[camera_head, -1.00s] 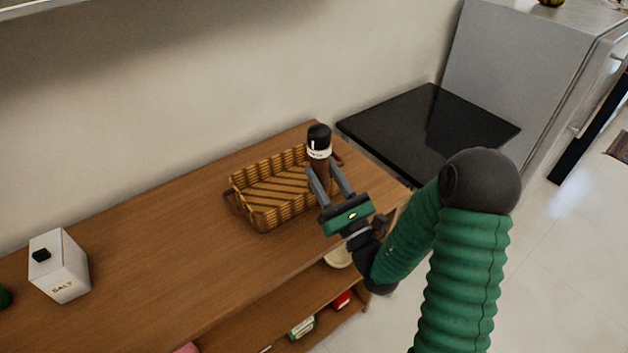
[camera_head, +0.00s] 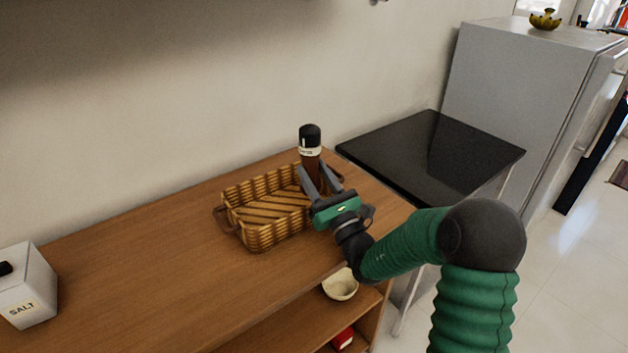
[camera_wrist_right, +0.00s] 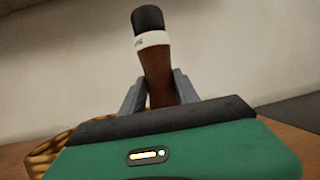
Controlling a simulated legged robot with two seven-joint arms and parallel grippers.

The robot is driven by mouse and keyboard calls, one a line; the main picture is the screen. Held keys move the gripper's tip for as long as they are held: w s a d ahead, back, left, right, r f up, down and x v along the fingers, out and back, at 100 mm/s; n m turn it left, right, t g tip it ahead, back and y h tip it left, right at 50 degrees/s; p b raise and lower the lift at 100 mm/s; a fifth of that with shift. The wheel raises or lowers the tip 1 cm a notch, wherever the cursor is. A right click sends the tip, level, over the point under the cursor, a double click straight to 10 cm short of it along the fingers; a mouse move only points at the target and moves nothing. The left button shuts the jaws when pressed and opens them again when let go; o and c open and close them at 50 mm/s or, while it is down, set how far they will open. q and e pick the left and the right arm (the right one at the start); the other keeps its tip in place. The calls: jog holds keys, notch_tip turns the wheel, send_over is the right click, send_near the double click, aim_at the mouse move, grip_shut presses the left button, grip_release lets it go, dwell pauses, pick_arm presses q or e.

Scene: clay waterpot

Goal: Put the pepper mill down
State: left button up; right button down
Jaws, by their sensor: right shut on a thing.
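The pepper mill (camera_head: 310,148) has a black cap, a white label band and a brown body. My right gripper (camera_head: 318,180) is shut on its lower body and holds it nearly upright at the right end of the wicker basket (camera_head: 262,238). In the right wrist view the mill (camera_wrist_right: 157,72) stands between the two grey fingers, leaning slightly. Its bottom is hidden behind the gripper, so I cannot tell whether it touches anything. My left gripper is not in view.
The basket stands on a wooden counter (camera_head: 150,270). A white salt box (camera_head: 26,288) is at the left. A black-topped table (camera_head: 430,150) and a grey fridge (camera_head: 520,90) are at the right. A bowl (camera_head: 340,284) sits on the shelf below. The counter left of the basket is clear.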

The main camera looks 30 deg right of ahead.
jog(key=shift+s+d+f, duration=0.1)
jog(key=shift+s, duration=0.05)
jog(key=shift+f+b, duration=0.4)
jog(key=shift+b, duration=0.05)
jog(key=c, duration=0.9)
grip_release()
jog(key=shift+r, duration=0.2)
jog(key=shift+r+p, duration=0.5)
jog(key=shift+p, duration=0.05)
jog(key=v, duration=1.2)
